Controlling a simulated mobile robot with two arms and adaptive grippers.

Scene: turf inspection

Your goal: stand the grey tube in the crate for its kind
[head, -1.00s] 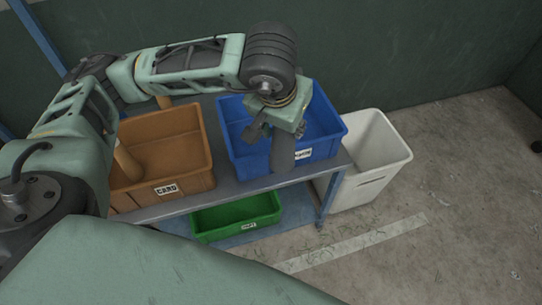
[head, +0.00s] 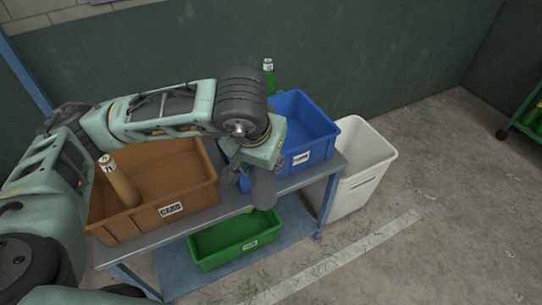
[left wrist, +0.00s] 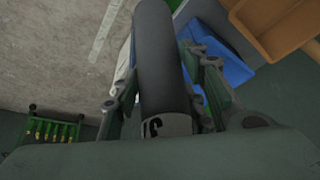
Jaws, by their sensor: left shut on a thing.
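My left gripper (head: 250,168) is shut on the grey tube (head: 264,190), which hangs roughly upright in front of the left part of the blue crate (head: 316,151). In the left wrist view the grey tube (left wrist: 158,60) runs between the fingers, with a pale label band bearing a dark mark near the gripper. The blue crate's label is too small to read. A brown crate labelled CARD (head: 145,222) stands left of it on the same shelf, with a brown tube (head: 121,183) standing in it. My right gripper is out of view.
A green crate (head: 205,258) sits on the lower shelf. A white bin (head: 352,190) stands on the floor right of the rack. A green tube (head: 270,77) with a pale top shows behind my wrist. A green trolley (head: 530,118) is at far right. The floor in front is clear.

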